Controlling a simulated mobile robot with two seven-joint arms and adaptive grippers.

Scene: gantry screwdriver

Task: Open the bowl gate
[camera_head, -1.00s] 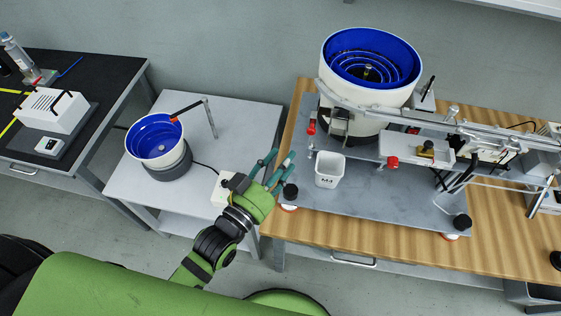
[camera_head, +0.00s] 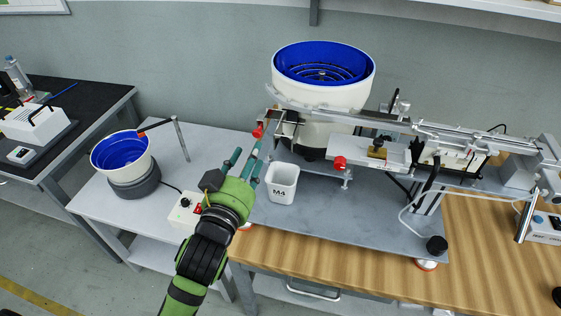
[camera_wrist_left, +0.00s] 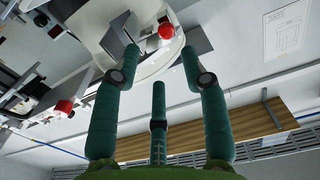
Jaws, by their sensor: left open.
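The large white feeder bowl (camera_head: 345,96) with a blue inside stands on the machine plate. A red knob (camera_head: 258,131) sits by dark and metal brackets (camera_head: 285,124) at its lower left; I take this as the bowl gate, but its gate position is not clear. In the left wrist view a red knob (camera_wrist_left: 166,31) shows on the pale bowl side, beyond the fingertips. My left gripper (camera_head: 247,160) is open and empty, its green fingers pointing up just below the knob, apparently apart from it. The wrist view also shows its spread fingers (camera_wrist_left: 160,70). My right gripper is out of view.
A white cup (camera_head: 282,183) stands right of my left gripper. Another red knob (camera_head: 340,163) and the metal rail (camera_head: 440,128) lie further right. A small blue-lined bowl (camera_head: 122,153) and a control box (camera_head: 187,208) stand on the left table.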

